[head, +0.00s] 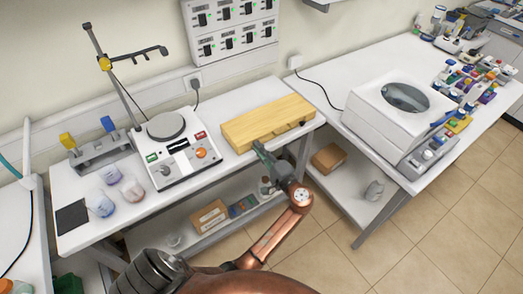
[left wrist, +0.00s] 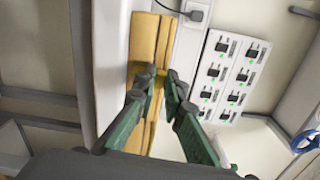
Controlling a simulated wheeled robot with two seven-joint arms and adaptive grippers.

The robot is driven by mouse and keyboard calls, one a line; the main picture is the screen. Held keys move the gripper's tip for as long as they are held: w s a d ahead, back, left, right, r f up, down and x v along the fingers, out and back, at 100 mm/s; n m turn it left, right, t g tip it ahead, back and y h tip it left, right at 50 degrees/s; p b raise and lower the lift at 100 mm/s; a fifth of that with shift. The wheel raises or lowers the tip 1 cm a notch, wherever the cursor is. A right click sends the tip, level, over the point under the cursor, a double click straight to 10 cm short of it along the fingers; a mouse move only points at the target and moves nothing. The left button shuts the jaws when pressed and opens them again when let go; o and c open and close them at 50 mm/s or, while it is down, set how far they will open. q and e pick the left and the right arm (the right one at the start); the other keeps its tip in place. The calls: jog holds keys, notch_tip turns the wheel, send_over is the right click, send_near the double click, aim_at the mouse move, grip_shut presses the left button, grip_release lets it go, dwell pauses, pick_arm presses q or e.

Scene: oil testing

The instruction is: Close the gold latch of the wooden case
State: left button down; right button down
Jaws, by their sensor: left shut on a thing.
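The wooden case (head: 262,119) lies lidded on the white table, its long front side toward me. My left gripper (head: 259,148) reaches up to this front side, left of its middle. In the left wrist view the wooden case (left wrist: 143,45) runs up the picture, with the seam along it. There the green fingers of my left gripper (left wrist: 163,76) meet the case's front at the seam, their dark tips on either side of a small gold part. The gold latch is mostly hidden between the tips, and I cannot tell its position. My right gripper is not in view.
A white hotplate stirrer (head: 178,150) stands left of the case, near it. A white centrifuge-like machine (head: 395,105) stands on the right table. Cardboard boxes (head: 210,216) sit on the lower shelf.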

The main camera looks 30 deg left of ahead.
pick_arm(q)
jog(key=shift+s+f+n+b, duration=0.1)
jog(key=shift+f+n+b, duration=0.1)
jog(key=shift+n+b, duration=0.25)
dwell(0.3)
jog(key=c, duration=2)
grip_release()
jog(key=shift+r, duration=0.1)
jog(key=shift+r, duration=0.1)
notch_tip(320, 180, up, 10)
jog(key=shift+f, duration=0.1)
